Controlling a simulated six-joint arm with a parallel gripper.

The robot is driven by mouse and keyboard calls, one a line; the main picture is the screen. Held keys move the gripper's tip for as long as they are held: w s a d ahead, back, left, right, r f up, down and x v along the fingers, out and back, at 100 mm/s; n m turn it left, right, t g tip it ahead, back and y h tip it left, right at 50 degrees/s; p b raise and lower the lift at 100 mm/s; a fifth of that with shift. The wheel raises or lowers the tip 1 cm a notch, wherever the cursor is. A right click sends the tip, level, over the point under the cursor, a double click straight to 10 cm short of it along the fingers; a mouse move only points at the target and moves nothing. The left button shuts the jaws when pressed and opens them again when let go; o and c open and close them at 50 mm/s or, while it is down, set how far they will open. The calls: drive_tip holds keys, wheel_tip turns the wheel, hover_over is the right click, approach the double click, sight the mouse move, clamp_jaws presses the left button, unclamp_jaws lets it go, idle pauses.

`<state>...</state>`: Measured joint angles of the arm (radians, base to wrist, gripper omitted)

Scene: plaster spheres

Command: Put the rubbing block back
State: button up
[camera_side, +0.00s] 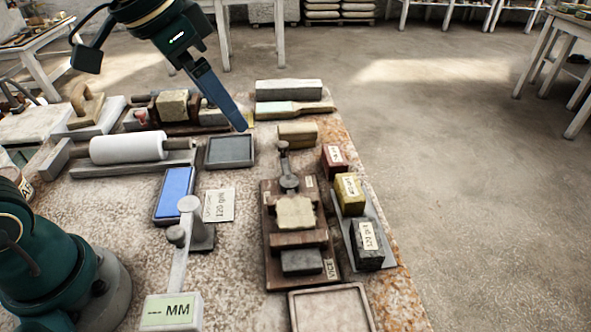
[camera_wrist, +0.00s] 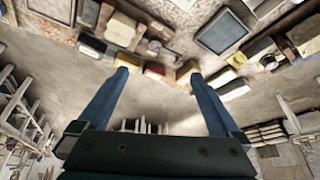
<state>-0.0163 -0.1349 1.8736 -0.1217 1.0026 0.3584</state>
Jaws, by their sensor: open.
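Three labelled blocks stand along the right edge of the bench in the side view: a red-brown one (camera_side: 334,160), a yellow one (camera_side: 350,193) and a dark grey one (camera_side: 367,243). The yellow and dark blocks are on a thin grey plate (camera_side: 387,236); the red-brown one is at its far end. The labels are too small to read surely, so I cannot tell which is the rubbing block. My gripper (camera_side: 240,126) is above the bench near the dark shallow tray (camera_side: 230,151). In the wrist view my gripper (camera_wrist: 155,72) has its fingers wide apart with nothing held.
A vice (camera_side: 327,270) with a pale block (camera_side: 296,213) stands left of the labelled blocks. A blue pad (camera_side: 176,188), a grey post gauge (camera_side: 180,270), a white roller (camera_side: 128,147) and an empty tray (camera_side: 330,308) crowd the bench. A "120 grit" card (camera_side: 219,205) lies mid-bench.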

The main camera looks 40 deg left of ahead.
drive_tip(key=s+a+f+n, duration=0.1)
drive_tip(key=s+f, duration=0.1)
drive_tip(key=s, duration=0.3)
drive_tip(key=s+f+n+t+y, duration=0.1)
drive_tip(key=s+f+n, duration=0.1)
drive_tip(key=s, duration=0.4)
drive_tip(key=shift+s+a+f, duration=0.25)
drive_tip(key=shift+a+f, duration=0.05)
drive_tip(key=shift+a, duration=0.1)
